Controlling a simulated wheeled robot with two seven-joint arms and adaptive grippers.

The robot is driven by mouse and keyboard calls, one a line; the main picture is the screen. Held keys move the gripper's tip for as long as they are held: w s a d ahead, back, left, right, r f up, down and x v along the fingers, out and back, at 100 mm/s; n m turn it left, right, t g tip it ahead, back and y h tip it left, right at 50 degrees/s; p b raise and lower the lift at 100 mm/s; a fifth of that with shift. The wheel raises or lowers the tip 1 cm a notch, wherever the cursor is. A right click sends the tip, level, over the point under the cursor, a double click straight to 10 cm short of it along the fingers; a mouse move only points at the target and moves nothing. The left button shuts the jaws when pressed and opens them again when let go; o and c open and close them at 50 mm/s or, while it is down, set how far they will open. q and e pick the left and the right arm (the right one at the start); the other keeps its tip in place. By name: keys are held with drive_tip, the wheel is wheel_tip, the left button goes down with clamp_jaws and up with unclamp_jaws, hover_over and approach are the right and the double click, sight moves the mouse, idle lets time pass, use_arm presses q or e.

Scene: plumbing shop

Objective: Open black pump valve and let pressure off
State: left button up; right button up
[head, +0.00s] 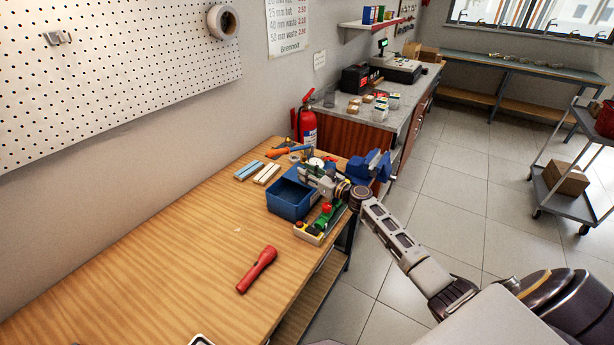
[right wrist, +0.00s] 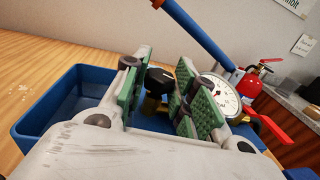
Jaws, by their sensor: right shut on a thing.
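The pump has an open blue tank (head: 287,203) at the far end of the wooden bench, also in the right wrist view (right wrist: 62,110). A white-faced gauge (right wrist: 222,94) stands right of my fingers in that view, with a red lever (right wrist: 272,128) beside it. The black pump valve (right wrist: 158,78) is a black knob on a brass stem. My right gripper (head: 318,180) reaches over the tank from the right. In the wrist view its green-padded fingers (right wrist: 157,92) are shut on the black knob. In the head view it hides the knob.
A blue vise (head: 370,166) sits at the bench corner, close to my right arm. A green and red part (head: 325,217) lies in front of the tank. A red flashlight (head: 257,269) lies on the near bench. A fire extinguisher (head: 306,125) stands behind. The bench's left part is clear.

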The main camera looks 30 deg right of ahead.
drive_tip(key=shift+n+g+y, duration=0.3)
drive_tip(key=shift+n+y, duration=0.1)
drive_tip(key=shift+y, duration=0.2)
drive_tip(key=o, duration=1)
drive_tip(key=shift+d, duration=0.15)
drive_tip(key=shift+v, duration=3.9)
drive_tip(key=shift+s, duration=0.1)
drive_tip(key=shift+c, duration=0.5)
